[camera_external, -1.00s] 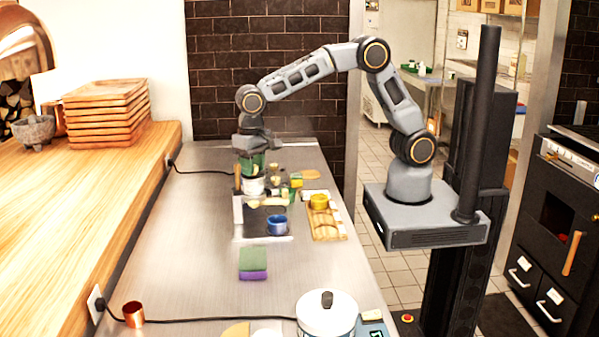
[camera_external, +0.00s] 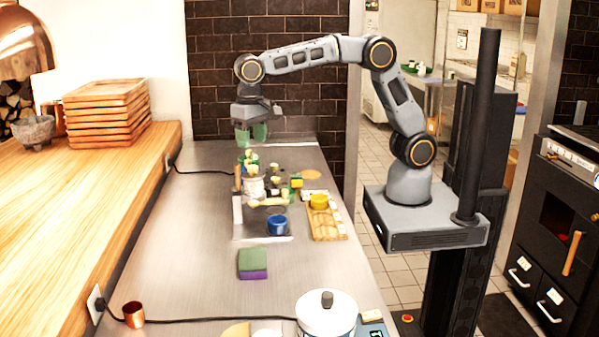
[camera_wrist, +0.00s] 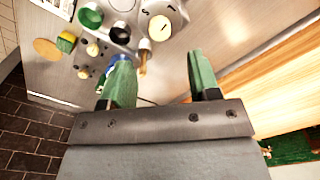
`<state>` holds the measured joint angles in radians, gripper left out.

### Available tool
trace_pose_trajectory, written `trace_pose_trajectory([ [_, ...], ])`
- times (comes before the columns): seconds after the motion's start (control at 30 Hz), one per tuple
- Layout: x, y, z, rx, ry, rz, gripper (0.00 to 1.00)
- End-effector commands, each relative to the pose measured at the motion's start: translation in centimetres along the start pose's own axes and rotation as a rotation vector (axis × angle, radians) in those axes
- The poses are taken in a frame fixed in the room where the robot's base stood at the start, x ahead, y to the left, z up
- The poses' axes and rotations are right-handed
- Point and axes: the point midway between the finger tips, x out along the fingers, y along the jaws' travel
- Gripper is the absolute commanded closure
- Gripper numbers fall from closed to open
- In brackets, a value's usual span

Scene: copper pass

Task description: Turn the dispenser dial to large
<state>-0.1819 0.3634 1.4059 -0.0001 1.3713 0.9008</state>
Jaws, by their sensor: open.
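My gripper (camera_external: 251,138) is open and empty, pointing down above the cluster of small items at the far end of the steel counter. Its two green fingers also show apart in the wrist view (camera_wrist: 157,78). In the wrist view, a pale round knob (camera_wrist: 160,28) with dark marks sits on a light-coloured body at the top, ahead of the fingers and not touched by them. An S-like mark shows beside it. It looks like the dispenser dial, but its setting is too small to read. In the external view a white container (camera_external: 253,187) stands below my gripper; I cannot tell whether it is the dispenser.
A dark tray with a blue cup (camera_external: 277,225) and a wooden board (camera_external: 327,222) with a yellow cup stand nearer. A green and purple sponge (camera_external: 253,263), a copper cup (camera_external: 133,313) and a white lidded pot (camera_external: 327,313) lie nearer still. Mid-counter has clear room.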

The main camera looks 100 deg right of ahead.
Motion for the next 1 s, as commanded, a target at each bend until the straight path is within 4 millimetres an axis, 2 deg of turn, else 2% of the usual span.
trace_pose_trajectory([
  [0.03, -1.0, 0.0, 0.0, 0.000, 0.003, -0.003, 0.44],
  [0.2, -3.7, 0.0, 0.0, 0.000, 0.002, -0.002, 0.44],
  [0.4, -5.4, 0.0, 0.0, 0.000, 0.001, -0.001, 0.44],
  [0.93, -5.8, 0.0, 0.0, 0.000, 0.000, 0.000, 0.44],
  [1.0, -5.8, -0.2, -0.2, -0.054, 0.010, -0.012, 0.44],
])
